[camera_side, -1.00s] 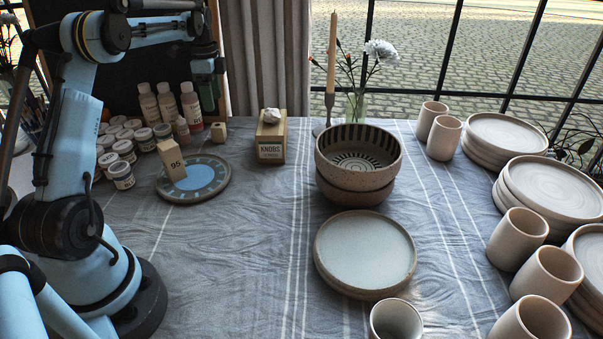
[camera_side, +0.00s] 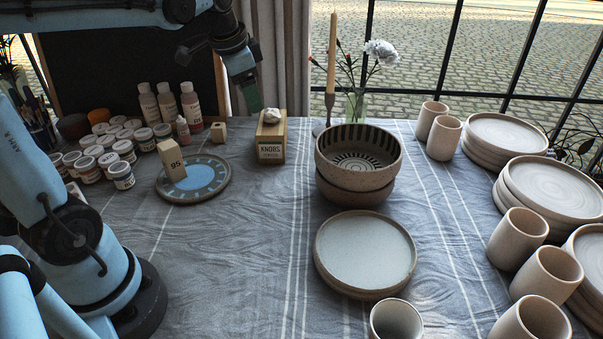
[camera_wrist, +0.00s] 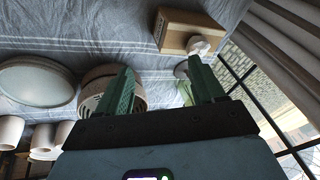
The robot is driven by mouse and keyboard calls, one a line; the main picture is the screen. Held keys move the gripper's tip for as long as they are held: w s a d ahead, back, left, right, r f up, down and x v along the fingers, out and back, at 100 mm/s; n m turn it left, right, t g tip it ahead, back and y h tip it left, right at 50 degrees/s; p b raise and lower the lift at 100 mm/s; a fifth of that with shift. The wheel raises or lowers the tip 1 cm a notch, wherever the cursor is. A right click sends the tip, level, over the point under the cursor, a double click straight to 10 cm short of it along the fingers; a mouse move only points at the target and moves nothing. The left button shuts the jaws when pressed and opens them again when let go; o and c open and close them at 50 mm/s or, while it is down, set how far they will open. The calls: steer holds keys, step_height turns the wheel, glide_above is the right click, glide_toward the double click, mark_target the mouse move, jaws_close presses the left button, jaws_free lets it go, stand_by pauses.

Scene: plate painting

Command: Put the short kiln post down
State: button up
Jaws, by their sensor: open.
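A small pale block (camera_side: 218,132), which looks like the short kiln post, stands on the cloth behind the round blue-patterned plate (camera_side: 222,190). A taller pale block marked 95 (camera_side: 172,160) stands tilted-looking on that plate. My gripper (camera_side: 250,98) is raised at the back, above and left of the knobs box (camera_side: 271,153). In the wrist view my gripper's green fingers (camera_wrist: 160,72) are apart with nothing between them. Neither block can be made out in the wrist view.
Paint bottles (camera_side: 168,103) and jars (camera_side: 122,175) stand at the left. Stacked bowls (camera_side: 355,188), a candle holder (camera_side: 329,105) and a flower vase (camera_side: 356,105) stand in the middle. A pale plate (camera_side: 365,250) lies in front. Cups (camera_side: 518,238) and plate stacks fill the right. Cloth at centre-left is clear.

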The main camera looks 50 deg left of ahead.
steer(key=s+d+f+n+t+h, duration=0.1)
steer(key=s+d+f+n+t, duration=0.2)
steer(key=s+d, duration=0.6)
steer(key=d+f+n, duration=0.1)
steer(key=d+f, duration=0.1)
steer(key=d, duration=0.1)
steer(key=shift+d+f+t, duration=0.3)
steer(key=shift+f, duration=0.1)
steer(key=shift+s, duration=0.1)
stand_by(0.4)
